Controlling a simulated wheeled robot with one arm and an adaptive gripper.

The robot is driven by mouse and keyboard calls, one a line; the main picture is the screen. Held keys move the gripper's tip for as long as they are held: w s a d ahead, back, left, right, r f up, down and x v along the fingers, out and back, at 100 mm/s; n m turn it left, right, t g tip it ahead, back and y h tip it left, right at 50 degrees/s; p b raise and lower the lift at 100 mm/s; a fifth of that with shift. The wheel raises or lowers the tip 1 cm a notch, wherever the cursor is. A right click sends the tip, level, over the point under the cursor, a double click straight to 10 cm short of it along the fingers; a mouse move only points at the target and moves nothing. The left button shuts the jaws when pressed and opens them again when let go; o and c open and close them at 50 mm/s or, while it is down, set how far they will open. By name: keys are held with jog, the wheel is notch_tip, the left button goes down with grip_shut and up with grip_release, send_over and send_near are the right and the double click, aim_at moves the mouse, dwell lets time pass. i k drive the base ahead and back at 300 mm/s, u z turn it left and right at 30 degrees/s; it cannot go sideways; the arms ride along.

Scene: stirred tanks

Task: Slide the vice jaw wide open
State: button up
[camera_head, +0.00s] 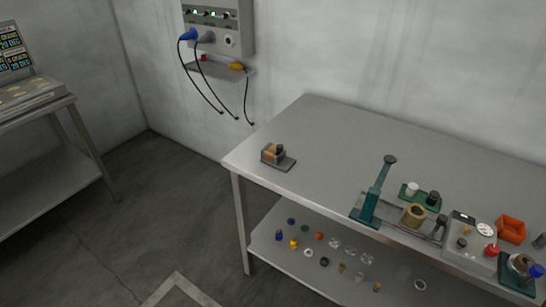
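I cannot tell for sure which thing is the vice. A teal device (376,197) with a tall post and dark round top stands near the front edge of the metal table. Beside it a brass ring or cup (414,215) sits by a grey rail, and a dark-knobbed upright (440,224) stands at the rail's right. A small grey-based block (274,155) with tan and dark parts sits alone at the table's left. Whether any jaw is open is too small to tell. My gripper is not in view.
The metal table (330,130) is bare at its back and middle. A green tray (423,196), a grey panel with a red knob (474,240) and an orange bin (511,229) crowd its right. Small parts lie on the lower shelf (265,237). Cables hang from a wall box (218,28).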

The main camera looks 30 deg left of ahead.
aim_at(281, 154)
jog(key=u, duration=1.35)
jog(key=i, duration=0.55)
jog(key=u, duration=0.9)
jog(key=i, duration=0.65)
jog(key=z, duration=0.3)
